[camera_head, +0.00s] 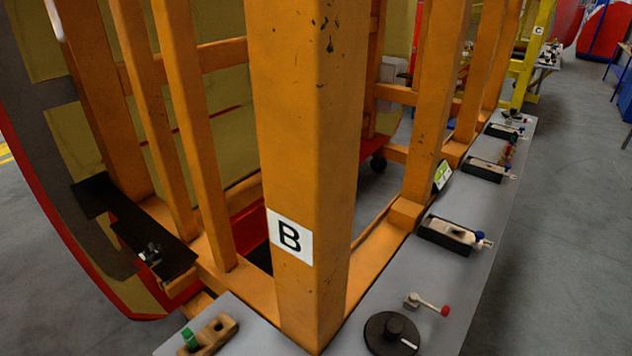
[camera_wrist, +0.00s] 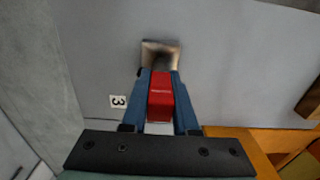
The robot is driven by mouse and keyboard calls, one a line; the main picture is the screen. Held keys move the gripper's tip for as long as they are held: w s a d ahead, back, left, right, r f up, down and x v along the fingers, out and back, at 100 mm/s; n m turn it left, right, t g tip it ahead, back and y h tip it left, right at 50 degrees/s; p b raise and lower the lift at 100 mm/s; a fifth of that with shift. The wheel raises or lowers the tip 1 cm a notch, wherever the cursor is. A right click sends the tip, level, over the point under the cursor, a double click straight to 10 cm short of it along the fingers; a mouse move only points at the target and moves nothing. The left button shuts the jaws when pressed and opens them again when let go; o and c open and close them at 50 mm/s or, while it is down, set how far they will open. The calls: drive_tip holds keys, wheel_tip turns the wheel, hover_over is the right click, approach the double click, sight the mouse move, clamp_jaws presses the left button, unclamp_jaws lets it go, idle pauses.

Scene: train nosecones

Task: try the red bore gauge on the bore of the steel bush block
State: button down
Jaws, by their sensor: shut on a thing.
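In the wrist view my gripper (camera_wrist: 160,78) has two blue fingers shut on the red bore gauge (camera_wrist: 161,98). The gauge's red body shows between the fingers. The steel bush block (camera_wrist: 173,46) is a small, square, metallic block on the grey surface, just beyond my fingertips. Its middle looks dark. The front end of the gauge points at the block, but that end is hard to make out. I cannot tell whether it is in the bore, touching the block or short of it. I cannot make out my gripper, the gauge or the block in the head view.
A label reading 3 (camera_wrist: 119,101) lies left of the block. The head view shows an orange frame (camera_head: 305,130) marked B, beside a grey ledge (camera_head: 455,300). On the ledge are a black disc (camera_head: 391,334), a red-knobbed lever (camera_head: 428,304) and several dark fixtures. Open floor (camera_head: 560,220) lies right.

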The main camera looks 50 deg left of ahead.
drive_tip(key=shift+s+f, duration=0.1)
drive_tip(key=shift+f, duration=0.2)
idle(1.4)
drive_tip(key=shift+d, duration=0.1)
drive_tip(key=shift+r+p, duration=3)
drive_tip(key=shift+r, duration=0.05)
